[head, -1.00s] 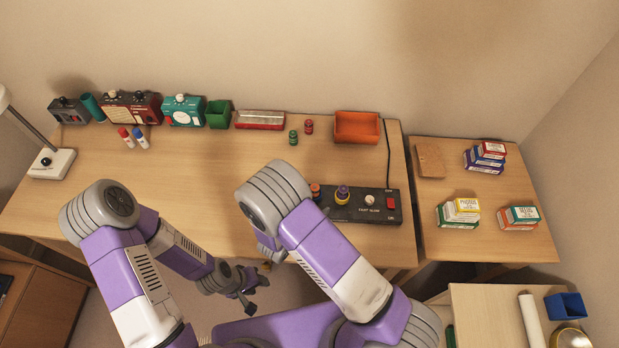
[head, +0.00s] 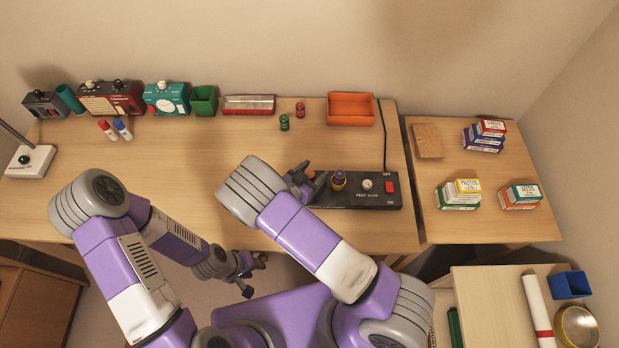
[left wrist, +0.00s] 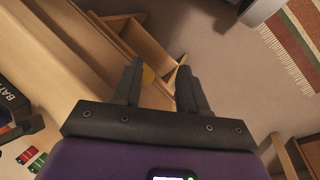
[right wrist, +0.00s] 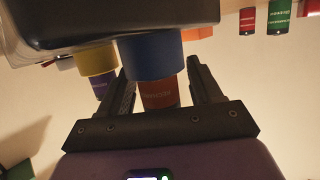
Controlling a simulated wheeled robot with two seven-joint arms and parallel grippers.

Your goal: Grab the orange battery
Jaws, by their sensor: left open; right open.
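The orange battery (right wrist: 158,94) stands in a blue socket (right wrist: 152,56) of the black charger (head: 358,192). In the right wrist view it sits between the two fingers of my right gripper (right wrist: 161,72), which is open around it, with a gap visible beside the fingers. In the head view my right gripper (head: 304,178) is at the charger's left end and mostly hides the battery. A purple battery (right wrist: 103,86) in a yellow socket (right wrist: 97,60) is beside it. My left gripper (head: 250,274) is open and empty, low in front of the desk.
A green battery (head: 284,122) and a red battery (head: 300,109) stand behind the charger. An orange bin (head: 351,109) is at the back. Small boxes (head: 483,136) lie on the right table. The desk's middle is clear.

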